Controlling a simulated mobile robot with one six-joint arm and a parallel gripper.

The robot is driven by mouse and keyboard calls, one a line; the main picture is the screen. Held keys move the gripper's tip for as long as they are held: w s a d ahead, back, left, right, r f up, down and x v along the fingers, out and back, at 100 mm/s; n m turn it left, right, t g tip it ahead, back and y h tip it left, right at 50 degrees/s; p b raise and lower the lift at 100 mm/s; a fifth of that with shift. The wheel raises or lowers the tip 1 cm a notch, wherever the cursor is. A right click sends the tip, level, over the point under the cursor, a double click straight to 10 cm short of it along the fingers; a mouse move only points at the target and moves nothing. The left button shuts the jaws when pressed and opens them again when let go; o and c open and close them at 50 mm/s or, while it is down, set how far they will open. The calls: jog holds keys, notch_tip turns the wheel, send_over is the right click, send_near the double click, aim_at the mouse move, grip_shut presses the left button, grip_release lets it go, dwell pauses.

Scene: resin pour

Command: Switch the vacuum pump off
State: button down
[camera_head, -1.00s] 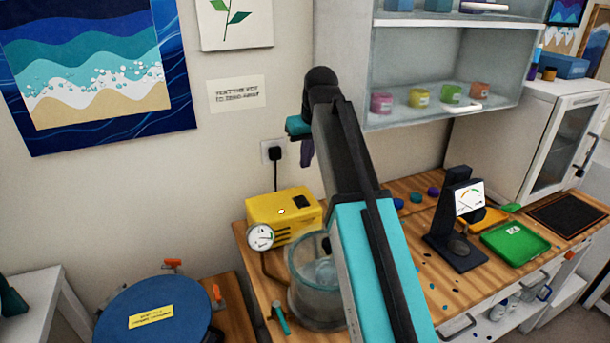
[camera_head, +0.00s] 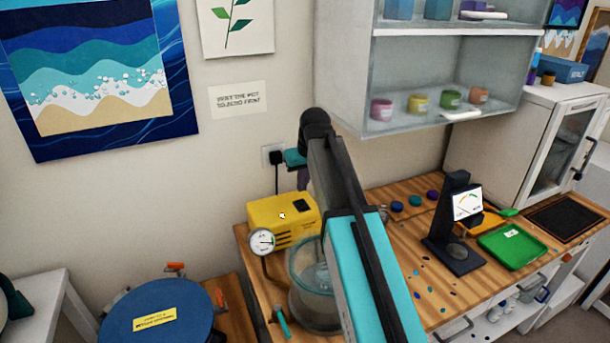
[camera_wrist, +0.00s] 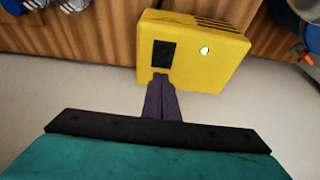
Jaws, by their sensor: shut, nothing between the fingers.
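The yellow vacuum pump (camera_head: 268,212) stands on the wooden bench against the wall, and it fills the upper middle of the wrist view (camera_wrist: 205,72). A black switch panel (camera_head: 302,205) is on its top; it also shows in the wrist view (camera_wrist: 163,54). I cannot tell which way the switch is set. A small white-and-red spot (camera_wrist: 204,50) sits beside the panel. My gripper (camera_wrist: 161,79) has its purple fingers shut and empty, their tips at the near edge of the panel in the picture. I cannot tell whether they touch. My arm partly hides the gripper in the head view.
A round gauge (camera_head: 262,242) is at the pump's front left. A clear glass pot (camera_head: 309,296) stands in front, partly behind my arm. A plug (camera_head: 275,157) with a cord is in the wall above. A shelf cabinet (camera_head: 345,85) hangs to the right.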

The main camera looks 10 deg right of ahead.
aim_at(302, 204)
jog(key=shift+s+p+x, duration=0.2)
jog(key=shift+p+x, duration=0.2)
jog(key=shift+x, duration=0.75)
jog(key=shift+s+p+x, duration=0.25)
jog(key=shift+p+x, duration=0.15)
jog(key=shift+x, duration=0.7)
jog(key=shift+f, duration=0.2)
jog(key=shift+w+f, duration=0.1)
jog(key=shift+f, duration=0.1)
jog(key=shift+s+d, duration=0.1)
jog(key=shift+s, duration=0.15)
jog(key=shift+s+d+f, duration=0.1)
jog(key=shift+s+d, duration=0.05)
jog(key=shift+s, duration=0.5)
